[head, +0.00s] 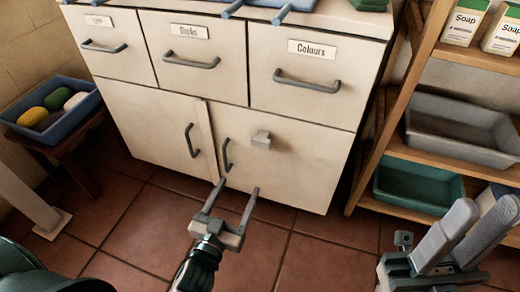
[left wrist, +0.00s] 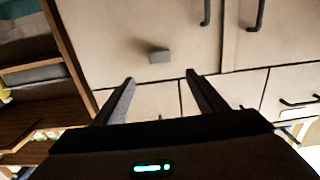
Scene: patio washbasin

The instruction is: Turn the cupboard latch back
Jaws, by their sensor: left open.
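The cupboard latch (head: 262,139) is a small grey block on the right-hand lower door (head: 290,165) of the cream cupboard, to the right of that door's dark handle (head: 227,155). It also shows in the left wrist view (left wrist: 159,55), above and between the fingertips. My left gripper (head: 238,185) is open and empty, in front of the lower door and apart from the latch, which is higher in the head view. My right gripper (head: 488,204) is at the lower right, its fingers apart with nothing between them, away from the cupboard.
Three labelled drawers (head: 298,90) sit above the two doors. A wooden shelf (head: 400,155) with a grey tub (head: 460,128) and a green tub (head: 415,187) stands right. A blue tray (head: 50,128) with coloured items stands left. Tiled floor before the doors is clear.

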